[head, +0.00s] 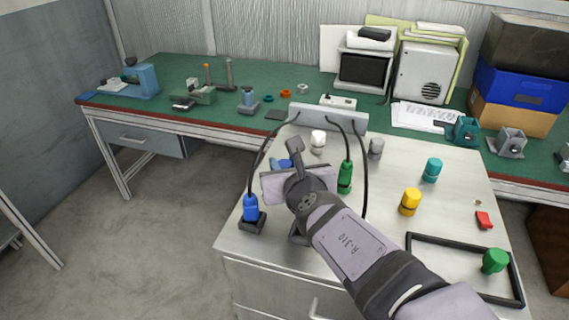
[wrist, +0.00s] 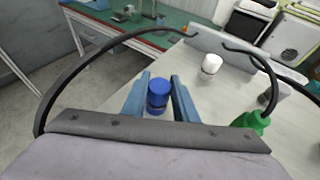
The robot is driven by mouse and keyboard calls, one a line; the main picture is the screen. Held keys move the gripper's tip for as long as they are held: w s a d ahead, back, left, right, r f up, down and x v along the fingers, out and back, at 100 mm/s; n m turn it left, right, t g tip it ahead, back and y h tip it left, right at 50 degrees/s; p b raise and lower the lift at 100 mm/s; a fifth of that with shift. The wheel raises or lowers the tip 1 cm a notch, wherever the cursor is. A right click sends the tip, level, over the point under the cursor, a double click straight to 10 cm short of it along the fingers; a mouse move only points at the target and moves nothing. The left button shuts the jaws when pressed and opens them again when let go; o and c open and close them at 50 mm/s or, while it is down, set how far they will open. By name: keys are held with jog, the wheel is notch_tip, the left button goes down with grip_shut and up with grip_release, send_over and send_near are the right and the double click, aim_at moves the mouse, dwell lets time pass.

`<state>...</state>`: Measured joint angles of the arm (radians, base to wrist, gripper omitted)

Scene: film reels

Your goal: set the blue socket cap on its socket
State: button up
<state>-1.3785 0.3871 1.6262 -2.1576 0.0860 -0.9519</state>
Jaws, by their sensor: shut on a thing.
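The blue socket cap (wrist: 158,97) is a small, dark blue, ringed cylinder between the two light blue fingers of my gripper (wrist: 160,84) in the wrist view. My gripper is shut on it. In the head view my gripper (head: 283,163) is above the left part of the pale worktop, and the cap is hard to tell from the fingers. A blue plug (head: 250,207) on a black cable stands in a dark base (head: 252,224) at the worktop's left edge. I cannot make out a bare socket for the cap; my arm hides part of the worktop.
Black cables arch from a grey bar (head: 328,117) at the back; one ends in a green plug (head: 345,178). Nearby are white (head: 318,142), grey (head: 376,149), teal (head: 432,170), yellow (head: 410,202) and green (head: 495,261) cylinders. A black frame (head: 460,243) lies right.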

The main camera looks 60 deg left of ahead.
jog(key=shift+f, duration=0.25)
jog(key=o, duration=0.8)
jog(key=shift+c, duration=0.2)
jog(key=shift+p+v, duration=0.3)
jog(key=shift+v, duration=5.25)
jog(key=shift+s, duration=0.1)
